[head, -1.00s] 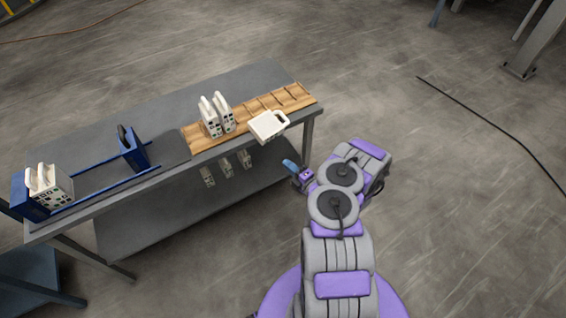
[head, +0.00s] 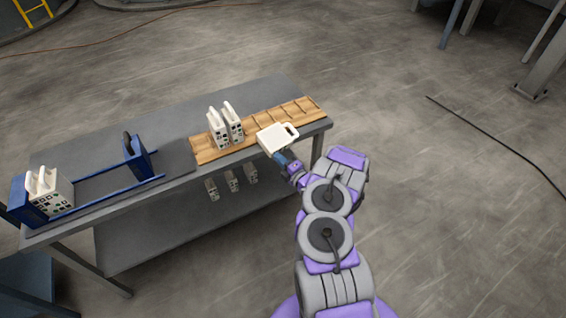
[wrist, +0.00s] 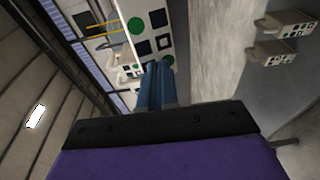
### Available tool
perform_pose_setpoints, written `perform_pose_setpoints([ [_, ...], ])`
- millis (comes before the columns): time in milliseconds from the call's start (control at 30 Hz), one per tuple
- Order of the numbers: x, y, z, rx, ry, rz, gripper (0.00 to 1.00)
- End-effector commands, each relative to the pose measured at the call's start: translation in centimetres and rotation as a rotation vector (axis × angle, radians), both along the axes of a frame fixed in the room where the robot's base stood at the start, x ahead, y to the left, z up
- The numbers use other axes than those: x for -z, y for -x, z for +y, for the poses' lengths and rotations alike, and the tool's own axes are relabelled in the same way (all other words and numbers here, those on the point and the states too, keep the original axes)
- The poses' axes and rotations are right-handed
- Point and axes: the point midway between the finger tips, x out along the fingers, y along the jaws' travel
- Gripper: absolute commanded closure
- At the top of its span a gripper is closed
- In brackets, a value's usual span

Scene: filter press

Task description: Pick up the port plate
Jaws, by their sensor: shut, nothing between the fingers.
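A white plate with a slotted handle (head: 277,139) lies tilted at the front edge of the bench, overhanging the right part of a wooden rack. My gripper (head: 283,158) is just below and in front of it in the head view, its blue fingers close to the plate's near edge. In the wrist view the blue fingertips (wrist: 159,68) are together and empty, at the lower end of a white face with green circles and dark squares (wrist: 148,30). I cannot tell whether they touch it. Two white plates (head: 226,124) stand upright on the rack.
The wooden rack (head: 290,113) runs along the grey bench (head: 75,150). A blue frame (head: 137,158) with white plates (head: 47,187) is at the left. Open floor (head: 450,200) lies to the right.

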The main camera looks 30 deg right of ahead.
Motion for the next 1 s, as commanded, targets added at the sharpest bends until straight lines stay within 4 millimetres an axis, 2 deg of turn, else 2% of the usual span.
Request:
perform_pose_setpoints([
  [467, 0.0, -0.6, -1.6, 0.001, -0.009, 0.003, 1.0],
  [700, -0.2, -1.5, -1.2, -0.003, -0.002, -0.001, 1.0],
  [1000, 0.1, -1.5, -1.5, -0.002, -0.006, -0.001, 1.0],
])
